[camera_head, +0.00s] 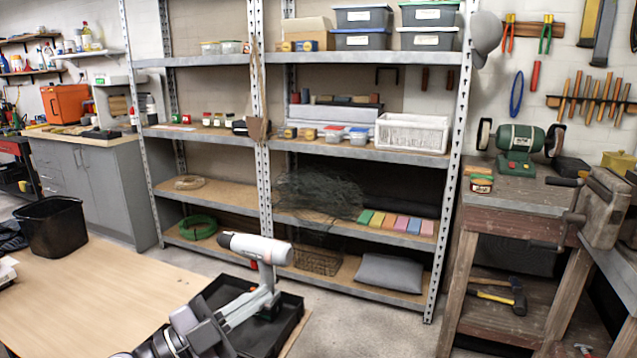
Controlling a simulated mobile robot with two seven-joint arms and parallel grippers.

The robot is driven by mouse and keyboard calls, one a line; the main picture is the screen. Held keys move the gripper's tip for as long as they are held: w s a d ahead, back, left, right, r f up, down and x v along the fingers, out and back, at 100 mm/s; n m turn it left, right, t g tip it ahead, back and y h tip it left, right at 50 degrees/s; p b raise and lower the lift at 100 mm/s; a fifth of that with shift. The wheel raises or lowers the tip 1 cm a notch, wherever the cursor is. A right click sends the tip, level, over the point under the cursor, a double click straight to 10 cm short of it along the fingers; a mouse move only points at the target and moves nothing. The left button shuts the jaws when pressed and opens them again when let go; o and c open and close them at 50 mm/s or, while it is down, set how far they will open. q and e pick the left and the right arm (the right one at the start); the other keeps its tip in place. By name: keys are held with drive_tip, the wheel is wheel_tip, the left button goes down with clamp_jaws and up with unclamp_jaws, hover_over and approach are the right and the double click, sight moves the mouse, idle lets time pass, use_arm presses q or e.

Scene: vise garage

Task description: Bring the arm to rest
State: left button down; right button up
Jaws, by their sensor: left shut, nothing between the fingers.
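My left arm comes in from the bottom left. My left gripper (272,297) is shut, with nothing between its fingers. It is over a black tray (293,333) on the light wooden table (110,300). A white power tool (255,248) with a dark-tipped, orange-banded nose stands upright in the tray. Its grip goes down behind or beside my fingertips. I cannot tell whether the fingers touch it. My right gripper is not in view.
Metal shelving (350,152) with boxes and jars fills the back. A workbench (510,190) with a green bench grinder (520,140) and a vise (605,210) is at the right. The table's left middle is bare.

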use_arm(q)
drive_tip(key=s+a+f+n+y, duration=0.2)
drive_tip(key=a+f+n+y, duration=0.2)
drive_tip(key=n+y, duration=0.1)
drive_tip(key=s+a+f+n+t+y, duration=0.1)
drive_tip(key=s+a+f+n+y, duration=0.1)
drive_tip(key=a+f+n+y, duration=0.2)
drive_tip(key=s+a+f+n+t+y, duration=0.1)
drive_tip(key=a+f+n+y, duration=0.3)
drive_tip(key=n+y, duration=0.4)
drive_tip(key=shift+s+a+f+n, duration=0.15)
drive_tip(key=shift+s+a+n, duration=0.3)
drive_tip(key=shift+a+n, duration=0.05)
drive_tip(key=s+f+g, duration=0.6)
drive_tip(key=s, duration=0.5)
drive_tip(key=s+f+g, duration=0.5)
drive_tip(key=s, duration=0.6)
drive_tip(key=w+d+f+t+h+p, duration=0.2)
drive_tip(key=w+f+t+p, duration=0.2)
drive_tip(key=w+t+p, duration=0.1)
drive_tip(key=shift+w+d+t+h, duration=0.2)
drive_tip(key=shift+w+t+h, duration=0.1)
drive_tip(key=shift+w+t, duration=0.7)
